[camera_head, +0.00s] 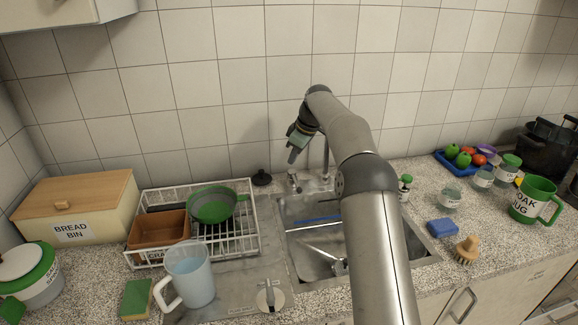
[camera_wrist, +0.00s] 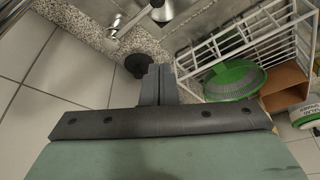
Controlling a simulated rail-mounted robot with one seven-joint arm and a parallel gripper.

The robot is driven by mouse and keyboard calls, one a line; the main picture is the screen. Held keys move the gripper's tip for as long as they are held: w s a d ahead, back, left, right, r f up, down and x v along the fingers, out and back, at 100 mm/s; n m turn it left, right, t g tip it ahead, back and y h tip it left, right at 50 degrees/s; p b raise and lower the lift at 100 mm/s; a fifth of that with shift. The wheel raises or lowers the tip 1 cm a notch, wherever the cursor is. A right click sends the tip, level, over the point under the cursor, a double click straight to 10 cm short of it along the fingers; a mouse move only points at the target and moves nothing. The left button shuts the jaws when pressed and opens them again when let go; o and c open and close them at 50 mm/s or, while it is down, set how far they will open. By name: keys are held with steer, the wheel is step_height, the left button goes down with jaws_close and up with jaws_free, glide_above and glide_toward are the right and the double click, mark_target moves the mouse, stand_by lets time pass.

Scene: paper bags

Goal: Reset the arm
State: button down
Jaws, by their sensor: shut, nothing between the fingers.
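My gripper (camera_head: 293,156) hangs at the end of my raised arm, above the back edge of the sink near the tap. In the wrist view its two fingers (camera_wrist: 158,84) are together, with nothing between them. My arm crosses the middle of the head view and hides part of the sink (camera_head: 318,258).
The tap (camera_head: 326,160) and a black plug (camera_head: 262,178) are close below my gripper. A white dish rack (camera_head: 255,222) holds a green colander (camera_head: 212,204) and a brown box (camera_head: 158,230). A clear jug (camera_head: 190,275) stands in front. The tiled wall (camera_head: 220,100) is close behind.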

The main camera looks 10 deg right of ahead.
steer(key=s+r+m+h, duration=0.1)
steer(key=s+r+m, duration=0.2)
steer(key=s, duration=0.9)
steer(key=s+r+m+h, duration=0.1)
steer(key=s+r+m, duration=0.2)
steer(key=s, duration=0.9)
steer(key=s+d+f+m, duration=0.1)
steer(key=s+f, duration=0.3)
steer(key=s, duration=0.9)
steer(key=s+d+f+m+g+h, duration=0.1)
steer(key=s+f+m, duration=0.3)
steer(key=s, duration=0.9)
steer(key=shift+d+f+m, duration=0.2)
steer(key=shift+f+m, duration=0.1)
steer(key=shift+f, duration=0.15)
